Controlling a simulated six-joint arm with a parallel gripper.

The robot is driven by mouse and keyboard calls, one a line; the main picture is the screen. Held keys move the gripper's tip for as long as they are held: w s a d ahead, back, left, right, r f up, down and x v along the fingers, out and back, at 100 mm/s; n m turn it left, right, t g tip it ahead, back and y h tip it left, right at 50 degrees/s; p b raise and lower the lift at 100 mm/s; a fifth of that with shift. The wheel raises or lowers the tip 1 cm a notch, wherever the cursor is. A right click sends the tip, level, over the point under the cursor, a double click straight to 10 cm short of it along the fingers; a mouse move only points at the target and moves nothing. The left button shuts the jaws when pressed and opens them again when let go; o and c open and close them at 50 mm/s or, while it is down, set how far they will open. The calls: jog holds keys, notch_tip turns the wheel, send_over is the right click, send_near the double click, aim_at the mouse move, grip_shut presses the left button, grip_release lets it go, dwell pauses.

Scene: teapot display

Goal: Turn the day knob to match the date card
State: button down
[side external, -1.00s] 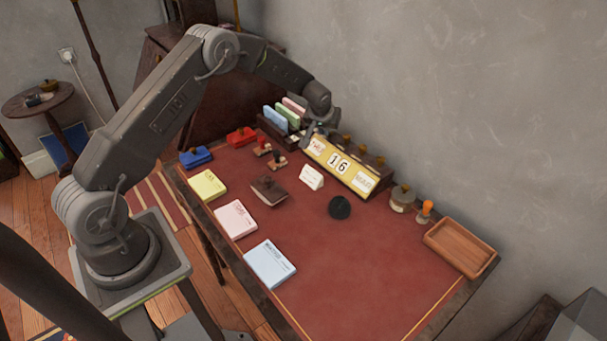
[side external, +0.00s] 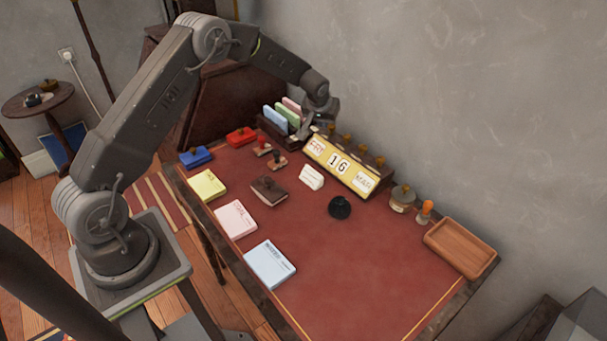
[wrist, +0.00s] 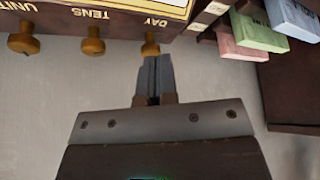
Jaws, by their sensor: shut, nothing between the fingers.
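The yellow desk calendar (side external: 343,167) stands at the back of the desk, with its windows showing FRI, 16 and a month I cannot read surely. The white folded date card (side external: 311,177) stands in front of it; its writing is too small to read. The wooden day knob (wrist: 150,46) shows in the wrist view beside the label DAY. My gripper (wrist: 151,60) is shut and empty, its fingertips close to the day knob; I cannot tell whether they touch it. In the side view my gripper (side external: 304,130) is at the calendar's left end.
The tens knob (wrist: 93,42) and units knob (wrist: 22,40) are beside the day knob. A rack of coloured cards (side external: 277,118) stands close to my gripper's left. Stamps, pads and a wooden tray (side external: 461,247) are elsewhere; the desk's front right is clear.

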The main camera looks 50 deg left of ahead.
aim_at(325, 135)
jog(key=shift+r, duration=1.4)
jog(key=shift+w+d+f, duration=0.3)
jog(key=shift+d+f, duration=0.05)
jog(key=shift+f, duration=0.65)
jog(key=shift+w+d+f, duration=0.3)
jog(key=shift+w+f, duration=0.05)
jog(key=shift+f, duration=0.7)
jog(key=shift+w+d+f, duration=0.3)
jog(key=shift+d+f, duration=0.05)
jog(key=shift+f, duration=0.65)
jog(key=shift+s+a+f, duration=0.1)
jog(key=shift+s+a, duration=0.45)
jog(key=shift+a, duration=0.1)
jog(key=shift+s+a, duration=0.1)
jog(key=shift+a, duration=0.1)
jog(key=shift+a, duration=0.35)
